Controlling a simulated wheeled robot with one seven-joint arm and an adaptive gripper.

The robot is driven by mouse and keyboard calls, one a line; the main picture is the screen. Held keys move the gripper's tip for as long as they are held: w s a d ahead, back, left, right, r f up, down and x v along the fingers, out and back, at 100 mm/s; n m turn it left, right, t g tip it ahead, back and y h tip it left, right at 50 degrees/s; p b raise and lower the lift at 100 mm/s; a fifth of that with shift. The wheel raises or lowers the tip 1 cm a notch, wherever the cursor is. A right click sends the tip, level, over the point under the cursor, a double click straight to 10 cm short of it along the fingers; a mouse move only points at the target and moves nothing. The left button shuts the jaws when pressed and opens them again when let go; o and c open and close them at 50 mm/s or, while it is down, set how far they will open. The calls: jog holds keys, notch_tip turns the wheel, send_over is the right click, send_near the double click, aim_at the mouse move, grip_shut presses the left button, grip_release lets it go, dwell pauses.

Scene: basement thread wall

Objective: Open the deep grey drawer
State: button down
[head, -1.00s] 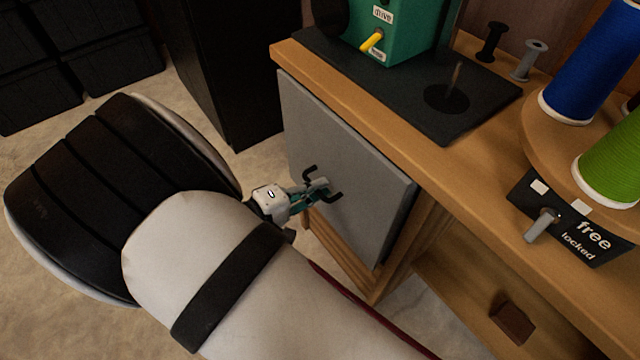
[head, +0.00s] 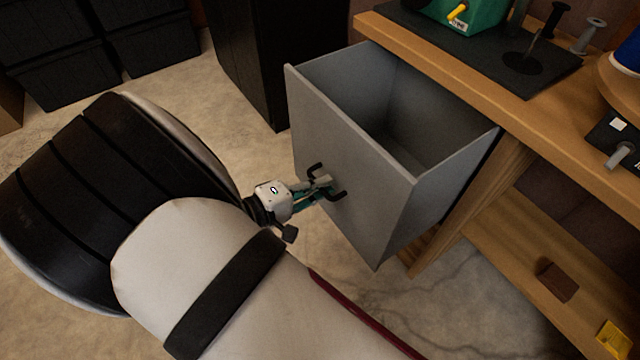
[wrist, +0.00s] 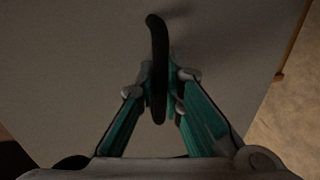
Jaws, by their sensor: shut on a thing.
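The deep grey drawer (head: 350,170) stands pulled well out from under the wooden bench, and its inside shows empty as far as I can see. Its dark handle (head: 338,195) is on the front panel. My gripper (head: 322,184) is shut on the handle, with the fingers on either side of it. In the wrist view the dark handle (wrist: 158,70) runs upright between the fingertips of my gripper (wrist: 160,88), in front of the grey drawer front (wrist: 80,60).
The wooden bench (head: 460,75) carries a green machine (head: 470,14), a dark mat and grey and black spools. Below is a shelf (head: 510,260) with a brown block (head: 557,281) and a yellow piece (head: 612,338). A black cabinet (head: 250,60) stands behind the drawer. Black bins (head: 60,80) stand far left.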

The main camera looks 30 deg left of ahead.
jog(key=shift+s, duration=0.1)
jog(key=c, duration=2)
grip_release()
jog(key=shift+o, duration=0.2)
